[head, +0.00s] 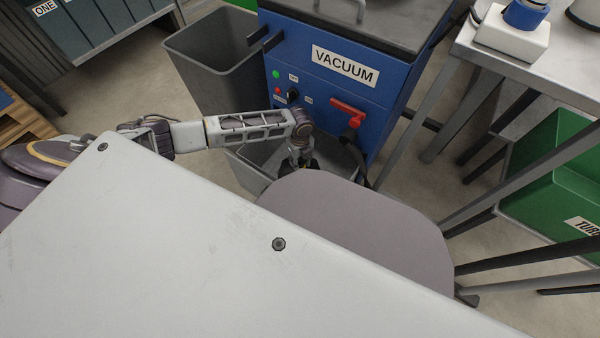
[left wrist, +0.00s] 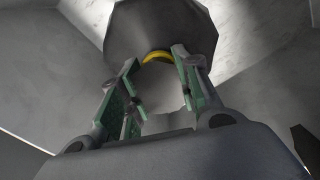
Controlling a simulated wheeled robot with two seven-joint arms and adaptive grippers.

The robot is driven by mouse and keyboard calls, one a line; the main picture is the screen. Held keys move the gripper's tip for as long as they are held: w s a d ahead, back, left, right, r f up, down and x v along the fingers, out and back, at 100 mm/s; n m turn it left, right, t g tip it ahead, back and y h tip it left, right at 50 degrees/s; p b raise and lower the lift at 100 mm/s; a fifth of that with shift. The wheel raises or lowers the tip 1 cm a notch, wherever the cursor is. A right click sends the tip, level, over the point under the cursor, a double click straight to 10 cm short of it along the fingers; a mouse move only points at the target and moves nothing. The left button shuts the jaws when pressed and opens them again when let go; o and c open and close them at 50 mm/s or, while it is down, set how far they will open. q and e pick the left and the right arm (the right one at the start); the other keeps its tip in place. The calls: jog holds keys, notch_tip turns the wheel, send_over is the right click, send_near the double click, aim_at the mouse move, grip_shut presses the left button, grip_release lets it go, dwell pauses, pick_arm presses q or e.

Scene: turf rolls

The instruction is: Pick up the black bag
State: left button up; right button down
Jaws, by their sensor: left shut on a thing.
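My left gripper (head: 303,162) reaches down into a grey bin (head: 247,168) at the foot of the blue vacuum machine. In the left wrist view, the green-padded fingers of my left gripper (left wrist: 158,75) are closed in on a dark, many-sided thing with a yellow band, which I take to be the black bag (left wrist: 160,25). The yellow band sits between the fingertips. Pale grey walls surround it in that view. In the head view the bag cannot be made out; the gripper and bin hide it. My right gripper is not in view.
The blue vacuum machine (head: 320,62) with a red handle stands just behind the gripper. A taller grey bin (head: 215,65) is to its left. A metal table (head: 540,62) stands at the right, with a green bin (head: 545,170) by its legs.

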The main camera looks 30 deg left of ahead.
pick_arm(q)
grip_shut()
jog(key=shift+w, duration=0.1)
jog(key=shift+r, duration=0.2)
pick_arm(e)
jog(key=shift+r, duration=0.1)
